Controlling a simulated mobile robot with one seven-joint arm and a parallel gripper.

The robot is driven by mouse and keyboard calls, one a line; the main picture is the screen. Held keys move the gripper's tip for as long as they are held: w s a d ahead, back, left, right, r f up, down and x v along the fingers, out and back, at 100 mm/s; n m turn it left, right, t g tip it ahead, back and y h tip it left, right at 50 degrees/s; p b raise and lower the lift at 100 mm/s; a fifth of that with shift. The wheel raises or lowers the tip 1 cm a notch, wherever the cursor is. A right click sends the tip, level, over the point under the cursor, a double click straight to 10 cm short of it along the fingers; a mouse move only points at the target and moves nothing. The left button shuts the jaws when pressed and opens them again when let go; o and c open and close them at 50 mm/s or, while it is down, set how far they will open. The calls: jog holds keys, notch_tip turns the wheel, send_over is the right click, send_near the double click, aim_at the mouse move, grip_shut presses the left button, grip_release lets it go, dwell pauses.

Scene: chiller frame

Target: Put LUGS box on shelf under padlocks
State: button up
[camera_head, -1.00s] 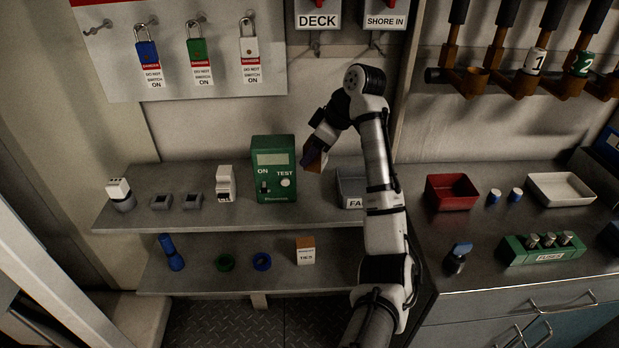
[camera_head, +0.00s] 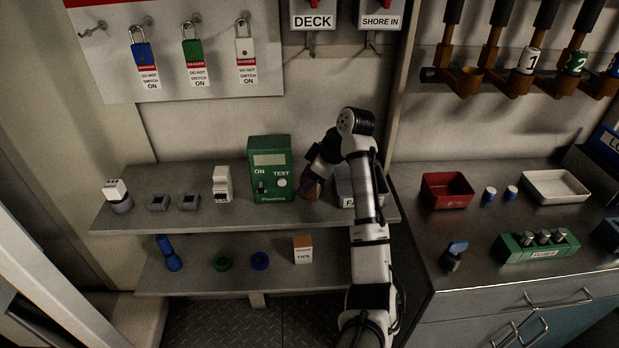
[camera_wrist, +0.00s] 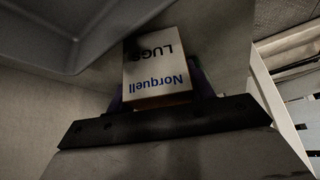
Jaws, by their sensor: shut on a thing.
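My gripper (camera_head: 310,182) is shut on the LUGS box, low at the upper shelf (camera_head: 225,213), between the green tester and the grey tray. In the wrist view the white face of the LUGS box (camera_wrist: 157,75) reads "LUGS" and "Norquell" upside down. In the head view the LUGS box (camera_head: 311,188) is a small brown shape, mostly hidden by my gripper. I cannot tell whether it touches the shelf. Three padlocks, blue (camera_head: 143,58), green (camera_head: 193,54) and white (camera_head: 244,50), hang on the board above the shelf's left part.
The green tester (camera_head: 270,170) stands just left of my gripper, and the grey tray (camera_head: 346,201) just right. Small grey parts and a white block (camera_head: 222,184) stand further left. The lower shelf (camera_head: 200,281) holds a torch, rings and the TIES box (camera_head: 303,250).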

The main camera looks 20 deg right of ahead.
jog(key=o, duration=1.1)
jog(key=shift+c, duration=0.2)
jog(key=v, duration=1.2)
jog(key=shift+b, duration=0.45)
jog(key=shift+r, duration=0.1)
